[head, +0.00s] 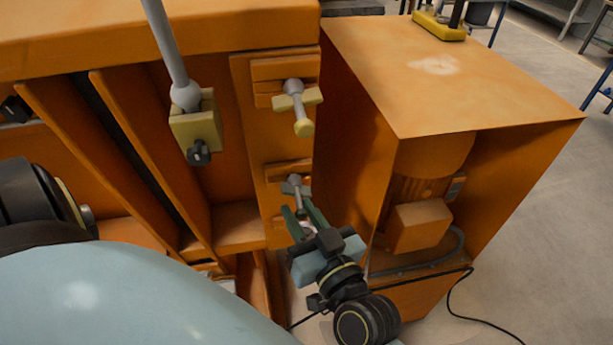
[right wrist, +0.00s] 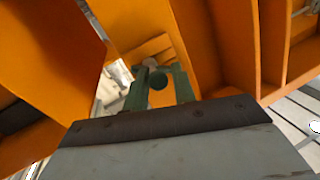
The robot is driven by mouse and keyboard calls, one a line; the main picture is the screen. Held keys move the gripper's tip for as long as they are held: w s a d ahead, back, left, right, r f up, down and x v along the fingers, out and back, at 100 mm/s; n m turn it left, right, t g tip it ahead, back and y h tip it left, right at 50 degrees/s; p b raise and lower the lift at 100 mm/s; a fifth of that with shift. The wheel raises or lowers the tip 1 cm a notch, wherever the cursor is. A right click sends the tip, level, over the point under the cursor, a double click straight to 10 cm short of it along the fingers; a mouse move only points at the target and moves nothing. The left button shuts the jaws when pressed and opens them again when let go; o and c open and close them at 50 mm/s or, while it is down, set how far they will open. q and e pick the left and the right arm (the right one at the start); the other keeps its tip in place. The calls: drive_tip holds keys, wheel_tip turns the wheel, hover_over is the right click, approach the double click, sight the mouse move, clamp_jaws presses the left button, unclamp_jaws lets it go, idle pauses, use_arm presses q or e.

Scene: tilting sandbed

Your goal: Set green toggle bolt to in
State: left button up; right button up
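The green toggle bolt (head: 295,186) is low on the orange front post, below a similar yellow one. Its grey ball and stem show in the head view; its lower end is partly hidden by my right gripper (head: 305,217). The two green fingers stand apart, one on each side of the bolt's lower end. In the right wrist view a round green knob (right wrist: 157,81) sits between the two green prongs of my right gripper (right wrist: 160,88). I cannot tell whether they touch it. My left gripper is out of the head view.
The yellow toggle bolt (head: 297,104) is just above. A yellow block with a grey lever (head: 194,126) is to the left. An orange motor housing (head: 470,75) stands close on the right, with a dark cable (head: 450,297) below it. Open floor lies further right.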

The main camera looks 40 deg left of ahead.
drive_tip(key=o, duration=0.3)
drive_tip(key=shift+s+a, duration=0.2)
drive_tip(key=shift+s, duration=0.05)
drive_tip(key=shift+w, duration=0.15)
drive_tip(key=shift+d, duration=0.2)
drive_tip(key=shift+d, duration=0.25)
drive_tip(key=b+v, duration=0.1)
drive_tip(key=v, duration=1.1)
drive_tip(key=shift+s+d+b, duration=0.25)
drive_tip(key=shift+s+b, duration=0.05)
